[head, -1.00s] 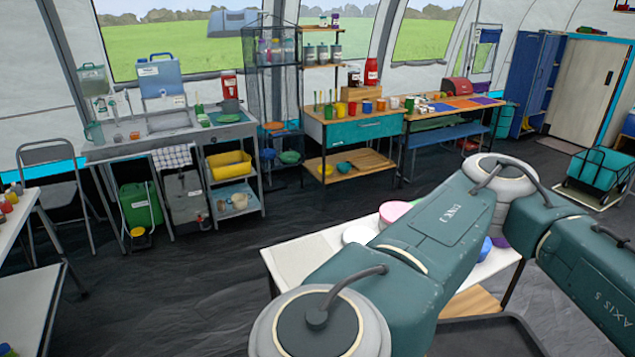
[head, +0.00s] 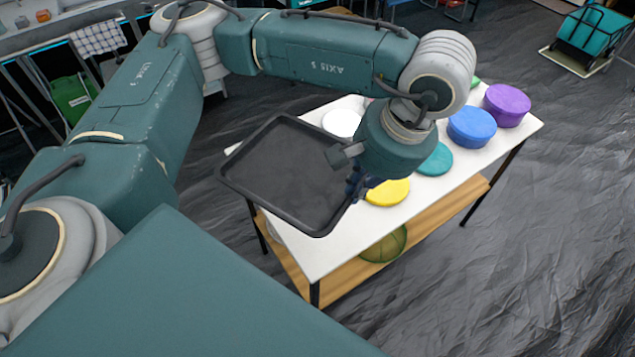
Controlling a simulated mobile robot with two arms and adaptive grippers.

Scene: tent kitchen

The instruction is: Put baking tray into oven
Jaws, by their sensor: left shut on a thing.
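The black rectangular baking tray (head: 275,172) is in the middle of the head view, over the left end of the white table and partly past its edge. I cannot tell how high it is above the tabletop. My left gripper (head: 356,178) is shut on the tray's right rim; its fingers are partly hidden by the wrist. My right gripper is not in view. No oven is visible now.
The white table (head: 332,258) carries round lids and tubs: yellow (head: 388,192), teal (head: 436,160), blue (head: 471,127), purple (head: 507,105) and white (head: 342,122). Its wooden lower shelf (head: 430,220) holds a green bowl (head: 384,245). Dark floor (head: 545,235) is free at right.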

